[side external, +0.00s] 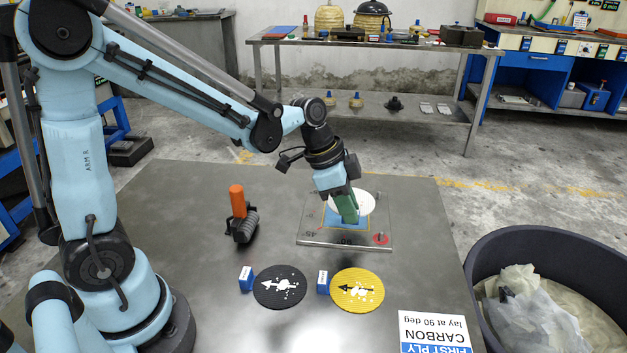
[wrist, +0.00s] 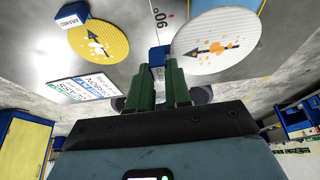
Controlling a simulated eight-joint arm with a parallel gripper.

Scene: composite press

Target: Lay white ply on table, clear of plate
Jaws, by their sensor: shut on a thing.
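The white ply (side external: 366,204) is a round disc; in the wrist view it also shows (wrist: 235,38), with a dark arrow and orange spots. My gripper (side external: 350,220) has green fingers (wrist: 158,78) shut on the small blue block (wrist: 157,55) at the ply's edge. The ply is over the grey plate (side external: 322,239), overlapping its blue square (side external: 335,215) in the side view. My fingers hide part of the ply there. I cannot tell how high it is above the plate.
A black disc (side external: 280,287) and a yellow disc (side external: 357,291), each beside a blue block, lie in front of the plate. An orange-handled roller (side external: 238,203) stands left of it. A card (side external: 435,330) lies at the front right. Bare table (side external: 425,235) shows right of the plate.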

